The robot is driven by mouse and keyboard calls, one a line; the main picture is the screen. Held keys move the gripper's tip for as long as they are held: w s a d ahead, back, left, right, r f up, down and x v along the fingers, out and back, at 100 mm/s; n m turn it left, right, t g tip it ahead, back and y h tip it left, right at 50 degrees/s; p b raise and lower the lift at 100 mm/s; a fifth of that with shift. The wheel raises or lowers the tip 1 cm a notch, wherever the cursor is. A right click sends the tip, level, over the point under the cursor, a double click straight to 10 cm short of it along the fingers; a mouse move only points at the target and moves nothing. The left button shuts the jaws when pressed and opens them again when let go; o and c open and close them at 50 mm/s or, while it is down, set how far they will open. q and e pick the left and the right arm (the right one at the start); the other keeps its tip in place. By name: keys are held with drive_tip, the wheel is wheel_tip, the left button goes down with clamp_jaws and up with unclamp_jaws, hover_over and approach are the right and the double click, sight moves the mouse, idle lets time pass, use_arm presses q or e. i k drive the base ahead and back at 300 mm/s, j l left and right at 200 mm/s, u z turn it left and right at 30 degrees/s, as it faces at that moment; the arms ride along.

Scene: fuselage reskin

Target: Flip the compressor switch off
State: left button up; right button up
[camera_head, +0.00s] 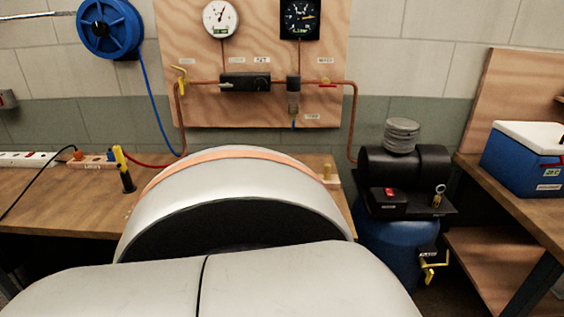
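The compressor (402,165) stands on the right, with a black cylindrical motor on top of a blue tank (390,238). A red switch (389,192) sits on a small dark box at the front of its black platform. The switch is small here, and I cannot tell which position it is in. A brass fitting (438,197) stands to the right of the switch, and a yellow-handled valve (433,262) is low on the tank. Neither of my grippers shows in the head view.
A white curved shell (240,190) with an orange band stands in the middle, left of the compressor. A wooden bench (60,205) runs along the left. A gauge panel (185,110) is on the wall. A blue cooler (522,165) sits on the right-hand bench.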

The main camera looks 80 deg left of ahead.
sight(389, 192)
drive_tip(key=u, duration=2.9)
